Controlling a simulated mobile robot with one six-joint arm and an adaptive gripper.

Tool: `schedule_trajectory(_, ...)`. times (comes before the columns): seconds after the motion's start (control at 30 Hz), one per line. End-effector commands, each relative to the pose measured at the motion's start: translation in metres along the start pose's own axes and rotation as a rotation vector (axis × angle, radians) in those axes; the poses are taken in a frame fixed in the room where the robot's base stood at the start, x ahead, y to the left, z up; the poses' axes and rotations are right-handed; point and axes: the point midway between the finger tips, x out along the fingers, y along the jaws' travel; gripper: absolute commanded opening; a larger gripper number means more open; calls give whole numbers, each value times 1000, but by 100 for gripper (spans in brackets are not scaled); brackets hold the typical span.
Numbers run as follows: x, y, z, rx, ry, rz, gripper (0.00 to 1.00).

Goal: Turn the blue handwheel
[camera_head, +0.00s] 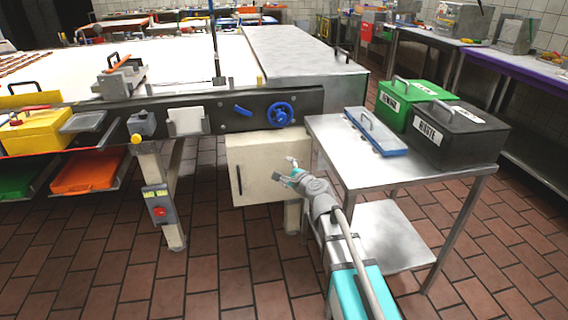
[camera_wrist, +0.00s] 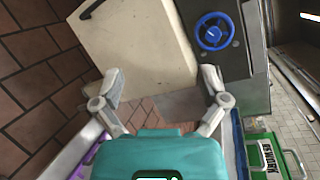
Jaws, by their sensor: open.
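The blue handwheel (camera_head: 280,114) is mounted on the dark front panel of the conveyor machine, near its right end. It also shows in the wrist view (camera_wrist: 214,31) at the upper right, whole and unobstructed. My gripper (camera_head: 290,165) is in front of the cream cabinet door, below the handwheel and apart from it. In the wrist view my gripper (camera_wrist: 158,84) has its two fingers spread wide with nothing between them. The handwheel lies beyond the right finger in that view.
A cream cabinet (camera_head: 265,168) with a dark handle hangs below the panel. A steel table (camera_head: 330,125) stands close on the right, bearing a blue-grey lidded tray (camera_head: 376,130), a green box (camera_head: 400,105) and a black box (camera_head: 455,133). A blue lever (camera_head: 242,111) is left of the wheel.

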Motion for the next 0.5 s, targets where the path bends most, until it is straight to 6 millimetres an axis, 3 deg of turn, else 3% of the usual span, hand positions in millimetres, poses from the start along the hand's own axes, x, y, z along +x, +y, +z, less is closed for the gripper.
schedule_trajectory(0.27,-35,41,-14,-340,-36,223,93)
schedule_trajectory(0.5,-104,100,-53,-760,-106,599,93)
